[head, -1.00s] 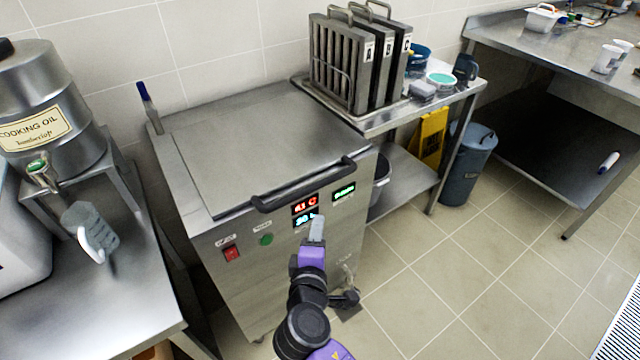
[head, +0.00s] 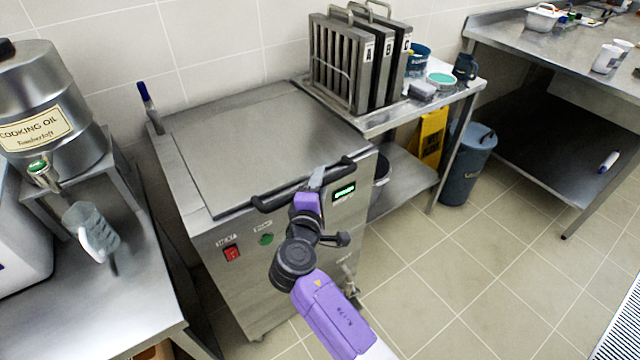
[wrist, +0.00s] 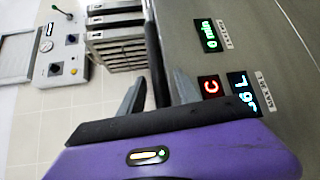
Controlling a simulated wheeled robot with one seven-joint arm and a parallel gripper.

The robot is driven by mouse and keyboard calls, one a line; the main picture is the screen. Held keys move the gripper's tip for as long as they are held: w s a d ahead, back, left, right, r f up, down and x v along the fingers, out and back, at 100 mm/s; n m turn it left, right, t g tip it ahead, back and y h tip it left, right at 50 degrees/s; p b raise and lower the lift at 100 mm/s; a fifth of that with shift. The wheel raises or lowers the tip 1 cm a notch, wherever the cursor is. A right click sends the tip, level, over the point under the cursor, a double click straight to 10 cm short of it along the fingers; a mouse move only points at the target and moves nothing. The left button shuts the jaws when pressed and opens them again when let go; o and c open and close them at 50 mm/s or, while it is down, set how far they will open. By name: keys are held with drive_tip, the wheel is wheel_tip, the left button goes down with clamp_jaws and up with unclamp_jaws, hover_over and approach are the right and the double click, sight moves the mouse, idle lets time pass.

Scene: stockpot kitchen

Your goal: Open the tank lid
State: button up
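The tank (head: 275,290) is a steel box with a flat lid (head: 265,140), which lies closed on top. A black bar handle (head: 275,200) runs along the lid's front edge. My gripper (head: 316,178) is at the right part of this handle and hides some of it. In the wrist view, the two grey fingers of my gripper (wrist: 158,90) are apart. The dark handle (wrist: 158,65) runs between them, with a small gap showing at the left finger. I cannot tell how deep the handle sits between the fingers.
Displays, a red switch (head: 231,252) and a green button (head: 266,239) are on the tank front. A side table holds upright racks (head: 340,65). A cooking oil drum (head: 50,100) stands at left, beside a clear jug (head: 92,225). The floor (head: 470,290) at right is clear.

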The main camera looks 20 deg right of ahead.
drive_tip(key=shift+c, duration=0.2)
clamp_jaws()
idle(1.3)
